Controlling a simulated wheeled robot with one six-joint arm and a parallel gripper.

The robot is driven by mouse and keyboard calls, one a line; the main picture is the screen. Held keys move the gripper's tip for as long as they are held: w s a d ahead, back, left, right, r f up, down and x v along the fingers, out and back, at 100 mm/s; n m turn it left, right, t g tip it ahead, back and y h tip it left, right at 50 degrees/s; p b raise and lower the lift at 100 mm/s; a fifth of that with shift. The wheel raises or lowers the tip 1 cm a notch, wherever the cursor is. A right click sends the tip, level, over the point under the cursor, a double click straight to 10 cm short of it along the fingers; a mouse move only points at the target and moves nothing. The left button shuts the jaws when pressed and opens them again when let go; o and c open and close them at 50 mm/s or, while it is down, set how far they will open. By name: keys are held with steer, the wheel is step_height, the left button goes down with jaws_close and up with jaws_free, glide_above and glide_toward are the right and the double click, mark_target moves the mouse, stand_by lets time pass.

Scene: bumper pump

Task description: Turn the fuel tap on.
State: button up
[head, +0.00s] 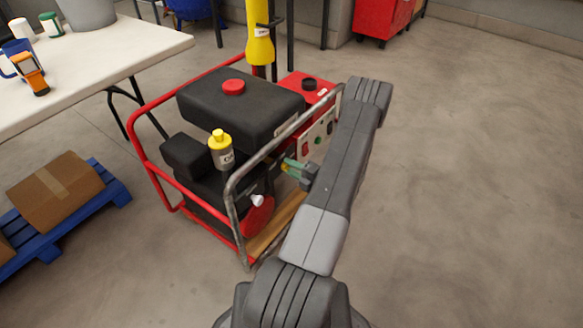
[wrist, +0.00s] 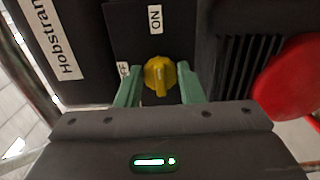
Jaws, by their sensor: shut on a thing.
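The fuel tap is a yellow knob (wrist: 160,74) on a dark panel of the generator, in the middle of the wrist view. An ON label (wrist: 154,18) is above it, and an OFF label (wrist: 123,69), partly hidden, is at its left. The knob's raised ridge runs roughly up and down in the picture; which end is its pointer I cannot tell. My gripper (wrist: 159,85) has its green fingers on either side of the knob, shut on it. In the head view my gripper (head: 290,167) reaches the generator's right side, and the tap is mostly hidden there.
The generator's red and grey tube frame (head: 232,190) surrounds the black tank (head: 235,105). A red round cover (wrist: 290,78) is right of the tap. A white table (head: 110,65) and a blue pallet (head: 112,189) stand at the left. The floor at the right is clear.

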stand_by(0.5)
steer(key=o, duration=0.9)
steer(key=shift+o, duration=0.2)
steer(key=p+v, duration=0.2)
steer(key=v, duration=1.2)
steer(key=b+x, duration=0.2)
steer(key=x, duration=1.2)
